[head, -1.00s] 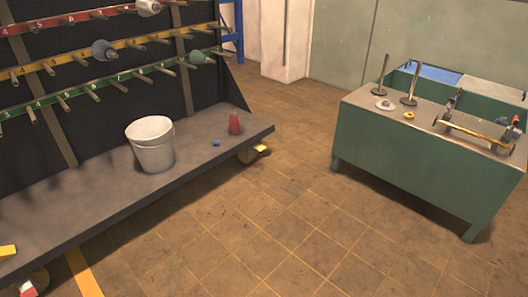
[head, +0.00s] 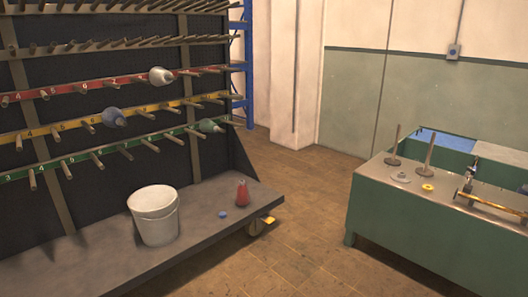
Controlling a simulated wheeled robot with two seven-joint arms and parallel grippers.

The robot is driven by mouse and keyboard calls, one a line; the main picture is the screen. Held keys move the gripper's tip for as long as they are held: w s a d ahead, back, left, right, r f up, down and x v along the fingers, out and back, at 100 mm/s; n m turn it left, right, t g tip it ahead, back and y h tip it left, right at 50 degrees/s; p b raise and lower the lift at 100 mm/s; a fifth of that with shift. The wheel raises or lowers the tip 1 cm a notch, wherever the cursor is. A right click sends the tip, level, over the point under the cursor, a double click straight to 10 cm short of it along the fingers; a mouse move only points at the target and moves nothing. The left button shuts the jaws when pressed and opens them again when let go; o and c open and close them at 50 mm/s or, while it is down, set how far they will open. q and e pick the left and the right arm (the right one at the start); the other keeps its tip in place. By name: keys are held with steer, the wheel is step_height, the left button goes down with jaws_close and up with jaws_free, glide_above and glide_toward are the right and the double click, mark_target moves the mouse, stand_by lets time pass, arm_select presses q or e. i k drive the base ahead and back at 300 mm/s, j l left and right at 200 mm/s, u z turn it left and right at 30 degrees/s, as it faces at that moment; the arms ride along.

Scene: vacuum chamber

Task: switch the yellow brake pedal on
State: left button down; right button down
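A small yellow brake pedal (head: 269,220) sticks out at the caster wheel (head: 257,229) under the right end of the rack cart's grey deck (head: 195,240). It is small in the picture, and I cannot tell whether it is pressed down or raised. Neither of my grippers shows in the head view.
The cart's deck carries a white bucket (head: 155,222), a blue cap (head: 222,215) and a red bottle (head: 242,194). Pegs on coloured rails hold several spools above. A green workbench (head: 420,222) stands at the right. Brown tiled floor (head: 300,232) lies clear between them.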

mark_target(264, 218)
steer(key=i, duration=1.85)
steer(key=i+j+z, duration=0.3)
steer(key=i, duration=0.4)
steer(key=i+j+z, duration=0.3)
steer(key=i, duration=0.35)
steer(key=i+j+z, duration=0.25)
steer(key=i+j, duration=0.2)
steer(key=i, duration=0.15)
